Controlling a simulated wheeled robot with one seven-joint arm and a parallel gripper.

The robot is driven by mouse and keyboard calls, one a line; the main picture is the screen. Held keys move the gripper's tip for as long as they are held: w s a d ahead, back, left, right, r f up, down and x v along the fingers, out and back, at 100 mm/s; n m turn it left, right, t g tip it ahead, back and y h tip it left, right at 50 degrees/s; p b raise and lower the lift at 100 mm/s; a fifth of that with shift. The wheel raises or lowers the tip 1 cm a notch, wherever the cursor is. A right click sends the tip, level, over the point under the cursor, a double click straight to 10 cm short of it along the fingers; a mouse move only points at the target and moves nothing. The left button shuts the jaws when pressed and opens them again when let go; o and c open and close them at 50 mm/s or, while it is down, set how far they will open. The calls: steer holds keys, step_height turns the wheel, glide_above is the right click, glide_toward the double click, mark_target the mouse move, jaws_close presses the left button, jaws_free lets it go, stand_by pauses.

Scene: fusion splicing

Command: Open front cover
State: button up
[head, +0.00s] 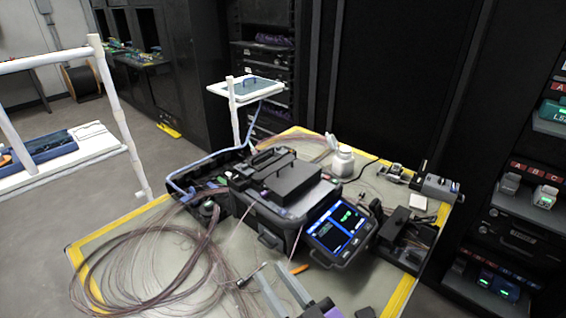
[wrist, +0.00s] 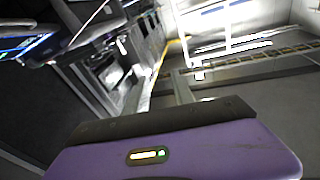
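The fusion splicer (head: 265,212) stands on the table in the middle of the head view, a dark box with a lit screen (head: 340,228) at its front right. Its top carries dark cover blocks, one nearer the screen (head: 293,181) and one with a handle behind it (head: 268,161); they look closed. My gripper (head: 269,268) is at the bottom of the head view, in front of and below the splicer. Its two grey fingers are apart with nothing between them.
Loose fibre coils (head: 150,262) cover the table's left side. A white bottle (head: 342,161) stands behind the splicer. A black device (head: 405,236) and small tools stand to the right. A white-railed cart (head: 60,160) is at left; dark racks stand behind and right.

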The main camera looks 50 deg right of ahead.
steer(key=w+d+r+n+g+y, duration=0.1)
steer(key=w+d+r+n, duration=0.3)
steer(key=w, duration=0.8)
steer(key=w+d+r+n+g+y, duration=0.1)
steer(key=w+d+r+n, duration=0.15)
steer(key=w+d, duration=0.6)
steer(key=w+d+r+n+g+y, duration=0.1)
steer(key=w+d+r+n, duration=0.2)
steer(key=w, duration=1.1)
steer(key=w+d+r+n+g, duration=0.3)
steer(key=d+r, duration=0.1)
steer(key=d, duration=0.2)
steer(key=n+g, duration=1)
steer(key=g, duration=0.1)
glide_above(282, 167)
steer(key=s, duration=0.2)
step_height(282, 167, down, 5)
steer(key=shift+m+y, duration=0.25)
steer(key=shift+y, duration=0.15)
steer(key=f, duration=0.2)
steer(key=w+f, duration=0.1)
steer(key=f, duration=0.4)
steer(key=shift+w+f, duration=0.2)
steer(key=shift+w, duration=0.1)
